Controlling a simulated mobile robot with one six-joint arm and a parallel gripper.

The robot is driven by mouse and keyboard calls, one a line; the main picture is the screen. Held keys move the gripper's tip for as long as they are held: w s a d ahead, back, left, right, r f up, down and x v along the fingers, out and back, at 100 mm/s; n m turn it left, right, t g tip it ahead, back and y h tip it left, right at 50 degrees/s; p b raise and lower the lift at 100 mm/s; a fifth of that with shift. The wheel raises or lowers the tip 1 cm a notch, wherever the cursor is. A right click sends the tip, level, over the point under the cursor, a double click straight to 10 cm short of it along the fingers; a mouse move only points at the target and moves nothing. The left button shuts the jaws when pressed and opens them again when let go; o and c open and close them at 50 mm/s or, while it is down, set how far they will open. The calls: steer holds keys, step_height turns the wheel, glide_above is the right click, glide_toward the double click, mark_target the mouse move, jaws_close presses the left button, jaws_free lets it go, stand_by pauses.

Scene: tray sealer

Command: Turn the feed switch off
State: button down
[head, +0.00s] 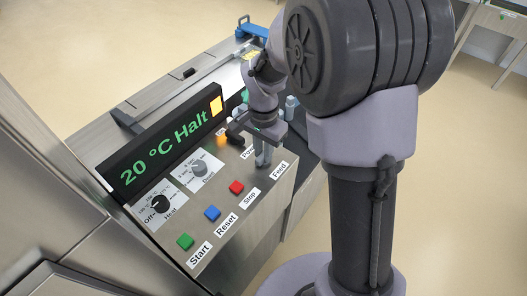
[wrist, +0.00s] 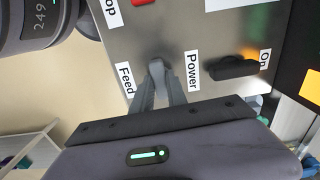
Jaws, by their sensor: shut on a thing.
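The feed switch is mostly hidden between my fingers; its Feed label (head: 279,170) shows on the sloping steel panel, and also in the wrist view (wrist: 125,80). My gripper (head: 262,160) comes down onto the panel beside that label. In the wrist view its two grey fingers (wrist: 157,72) are close together at the panel between the Feed and Power labels, shut on what appears to be the feed switch. Which way the switch points cannot be told.
A black power knob (wrist: 233,68) sits next to the Power label, with an orange glow by the On label. Red (head: 236,187), blue (head: 212,213) and green (head: 185,241) buttons line the panel's front. The display (head: 165,146) reads "20 °C Halt" with an orange square.

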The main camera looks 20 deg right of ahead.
steer(key=shift+m, duration=0.3)
stand_by(0.4)
steer(key=c, duration=1.3)
jaws_free()
steer(key=shift+r, duration=0.1)
step_height(320, 180, up, 17)
steer(key=p, duration=0.6)
steer(key=shift+r, duration=0.15)
